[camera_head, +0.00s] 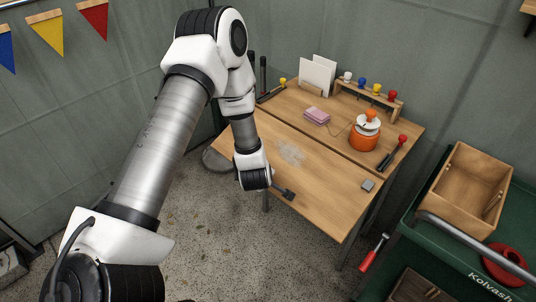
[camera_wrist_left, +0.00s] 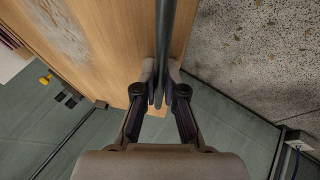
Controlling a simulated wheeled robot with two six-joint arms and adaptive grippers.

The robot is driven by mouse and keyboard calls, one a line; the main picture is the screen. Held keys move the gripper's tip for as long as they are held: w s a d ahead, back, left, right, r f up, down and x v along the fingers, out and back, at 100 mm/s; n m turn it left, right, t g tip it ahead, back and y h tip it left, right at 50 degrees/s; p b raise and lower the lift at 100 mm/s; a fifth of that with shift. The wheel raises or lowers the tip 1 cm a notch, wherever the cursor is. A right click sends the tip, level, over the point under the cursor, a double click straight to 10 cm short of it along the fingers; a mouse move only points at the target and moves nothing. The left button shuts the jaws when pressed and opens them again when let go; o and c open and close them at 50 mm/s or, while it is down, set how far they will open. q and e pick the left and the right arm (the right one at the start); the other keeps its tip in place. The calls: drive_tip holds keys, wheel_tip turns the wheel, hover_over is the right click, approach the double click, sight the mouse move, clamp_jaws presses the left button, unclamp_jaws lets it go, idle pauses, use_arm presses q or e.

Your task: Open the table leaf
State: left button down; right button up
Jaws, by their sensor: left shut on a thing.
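The table leaf (camera_head: 320,180) is the light wooden front panel. It looks about level with the back tabletop (camera_head: 290,101), with a dark seam between them. A pale scuffed patch lies on the leaf. My left gripper (camera_head: 286,193) is at the leaf's front edge. The underside of the leaf is hidden. My right gripper is not in view.
A grey block (camera_head: 368,185) lies near the leaf's right end. The back tabletop holds a pink stack (camera_head: 317,115), an orange pot (camera_head: 363,139) and a rack of coloured knobs (camera_head: 376,92). A green cart (camera_head: 425,240) with a wooden box (camera_head: 466,185) stands right. Floor in front is clear.

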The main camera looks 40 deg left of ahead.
use_arm(q)
drive_tip(key=shift+g, duration=0.9)
wheel_tip(320, 180, up, 6)
drive_tip(key=p, duration=0.5)
drive_tip(key=shift+r+p, duration=0.2)
drive_tip(key=shift+p, duration=0.15)
drive_tip(key=shift+w+r+p, duration=0.15)
drive_tip(key=shift+r+p, duration=0.3)
drive_tip(key=shift+r, duration=0.1)
drive_tip(key=shift+w+r+p, duration=0.15)
drive_tip(key=shift+r+p, duration=0.3)
drive_tip(key=shift+r, duration=0.1)
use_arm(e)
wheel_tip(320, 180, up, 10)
use_arm(q)
drive_tip(key=c, duration=1.5)
unclamp_jaws()
drive_tip(key=shift+w, duration=0.1)
drive_tip(key=v, duration=1.2)
drive_tip(key=shift+f, duration=0.1)
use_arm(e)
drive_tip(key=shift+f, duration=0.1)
